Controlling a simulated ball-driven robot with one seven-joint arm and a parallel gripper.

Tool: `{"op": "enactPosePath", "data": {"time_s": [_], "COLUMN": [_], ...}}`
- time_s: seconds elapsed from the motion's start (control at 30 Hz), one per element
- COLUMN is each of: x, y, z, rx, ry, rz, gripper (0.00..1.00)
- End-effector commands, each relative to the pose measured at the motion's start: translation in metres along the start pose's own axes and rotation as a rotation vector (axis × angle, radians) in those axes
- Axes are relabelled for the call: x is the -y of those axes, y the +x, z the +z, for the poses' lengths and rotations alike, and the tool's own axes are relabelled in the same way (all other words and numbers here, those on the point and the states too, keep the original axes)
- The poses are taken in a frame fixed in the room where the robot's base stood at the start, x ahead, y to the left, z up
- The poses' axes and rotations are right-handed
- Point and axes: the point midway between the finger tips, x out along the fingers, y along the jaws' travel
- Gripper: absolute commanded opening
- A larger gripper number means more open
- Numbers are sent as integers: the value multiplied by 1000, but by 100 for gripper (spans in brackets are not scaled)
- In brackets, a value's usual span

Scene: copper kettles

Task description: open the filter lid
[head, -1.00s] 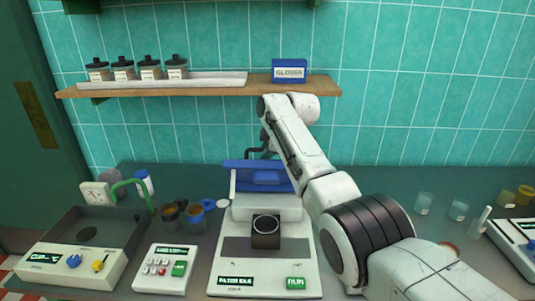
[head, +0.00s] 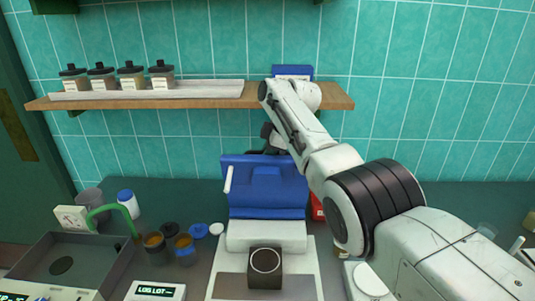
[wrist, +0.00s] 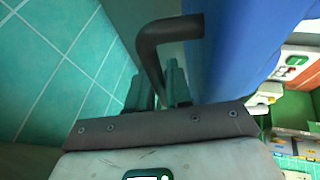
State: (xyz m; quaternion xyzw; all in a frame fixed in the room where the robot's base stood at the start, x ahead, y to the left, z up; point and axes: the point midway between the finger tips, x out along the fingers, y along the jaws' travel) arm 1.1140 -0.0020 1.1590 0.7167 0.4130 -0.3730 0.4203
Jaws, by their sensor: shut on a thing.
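The blue filter lid (head: 266,185) stands raised, nearly upright, at the back of the white filter machine (head: 265,236). A pale bar shows at its left edge. My gripper (head: 272,140) is behind the lid's top edge, partly hidden by the lid and my arm. In the wrist view my gripper (wrist: 158,90) has its teal fingers around a dark bent handle (wrist: 172,32), with the blue lid close on the right. The fingers are shut on this handle; the exact contact is partly hidden. A dark square holder with a round opening (head: 265,268) sits on the machine's front.
A wooden shelf (head: 200,97) with several dark-capped jars and a blue box (head: 293,72) runs above and behind my gripper. Left of the machine stand small jars (head: 185,250), a white bottle (head: 128,204) and a grey tray (head: 62,262). The tiled wall is close behind.

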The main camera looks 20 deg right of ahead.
Motion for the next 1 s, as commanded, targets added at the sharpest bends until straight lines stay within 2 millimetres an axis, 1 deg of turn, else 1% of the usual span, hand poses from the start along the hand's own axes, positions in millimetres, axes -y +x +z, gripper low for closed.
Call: {"op": "enactPosePath", "data": {"time_s": [0.3, 0.33, 0.37, 0.63, 0.77, 0.87, 1.0], "x": [0, 0, 0, 0, 0, -1, 0], "y": [0, 0, 0, -1, -4, -12, -27], "z": [-2, -2, -2, -1, -1, -2, 0], "rx": [-3, -3, -2, -2, -3, -4, -3], "ry": [-2, -2, -2, -1, -2, -4, -1], "rz": [1, 1, 1, 1, 1, 2, 4], "gripper": [0, 22, 25, 25, 25, 25, 25]}}
